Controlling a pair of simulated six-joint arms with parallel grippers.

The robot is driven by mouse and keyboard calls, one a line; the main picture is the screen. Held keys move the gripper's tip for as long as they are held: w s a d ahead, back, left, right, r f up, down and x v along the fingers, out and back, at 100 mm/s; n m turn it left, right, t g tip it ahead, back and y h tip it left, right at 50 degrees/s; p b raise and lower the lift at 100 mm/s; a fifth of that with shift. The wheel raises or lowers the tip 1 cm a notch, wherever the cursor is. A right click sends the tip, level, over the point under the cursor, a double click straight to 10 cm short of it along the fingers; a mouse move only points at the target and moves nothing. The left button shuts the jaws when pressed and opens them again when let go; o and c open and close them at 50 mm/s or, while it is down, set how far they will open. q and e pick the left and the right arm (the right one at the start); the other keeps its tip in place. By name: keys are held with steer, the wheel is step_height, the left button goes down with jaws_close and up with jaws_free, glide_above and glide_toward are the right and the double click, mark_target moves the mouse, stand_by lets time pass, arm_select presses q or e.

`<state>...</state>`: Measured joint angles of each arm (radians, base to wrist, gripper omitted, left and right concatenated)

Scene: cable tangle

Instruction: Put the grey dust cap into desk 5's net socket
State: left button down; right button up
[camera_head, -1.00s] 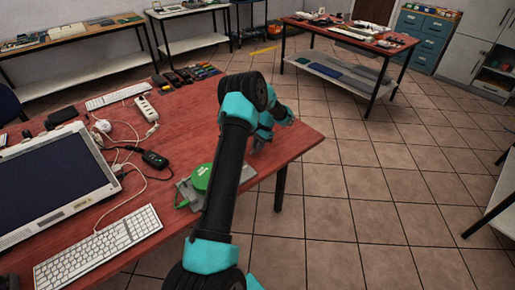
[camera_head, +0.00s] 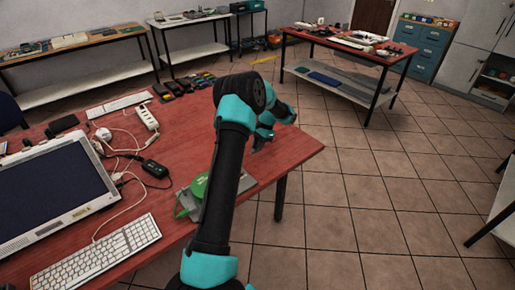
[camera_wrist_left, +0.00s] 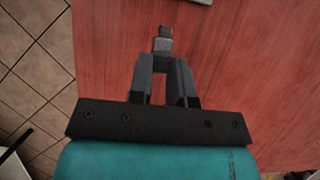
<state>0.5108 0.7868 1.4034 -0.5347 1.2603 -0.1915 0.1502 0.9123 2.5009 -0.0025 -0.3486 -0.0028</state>
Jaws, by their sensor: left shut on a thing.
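My left gripper (camera_head: 263,138) is over the right part of the red desk (camera_head: 305,150), partly hidden behind my own arm. In the left wrist view, its fingers (camera_wrist_left: 163,62) are closed on a small grey piece (camera_wrist_left: 162,43), which looks like the grey dust cap and sticks out past the tips above the red surface. A grey plate or box with a green round part (camera_head: 198,187) lies on the desk left of my arm, partly covered by it. I cannot make out a net socket or a desk number. My right gripper is not in view.
A monitor (camera_head: 50,190), a white keyboard (camera_head: 95,258), a power strip (camera_head: 147,118), a black adapter (camera_head: 155,168) and loose cables crowd the desk's left side. Several small dark items (camera_head: 185,85) lie at its back edge. The desk's right corner is clear.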

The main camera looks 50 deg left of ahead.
arm_select(q)
steer(key=c, duration=1.7)
jaws_free()
jaws_close()
steer(key=shift+w, duration=0.1)
